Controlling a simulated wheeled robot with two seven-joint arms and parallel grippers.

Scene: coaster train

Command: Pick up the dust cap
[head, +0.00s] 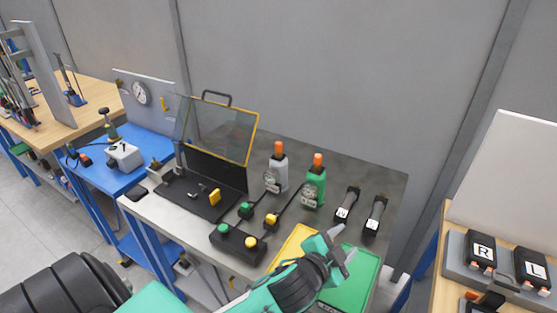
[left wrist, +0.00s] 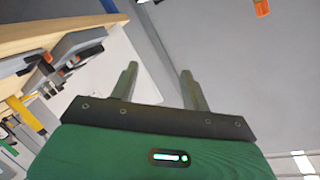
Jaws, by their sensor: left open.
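I cannot tell for certain which thing is the dust cap. Small green (head: 223,229) and yellow (head: 251,242) round caps sit on a black box on the grey table. A green connector (head: 246,208) and a yellow connector (head: 271,221) lie on cables behind it. My left gripper (head: 346,246) is open and empty above the table's front right, over the yellow and green mats, apart from these caps. In the left wrist view its two fingers (left wrist: 158,82) are spread with nothing between them. My right gripper is not in view.
An open black case (head: 205,195) is at left. A yellow mat (head: 293,244) and green mat (head: 362,283) lie in front.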

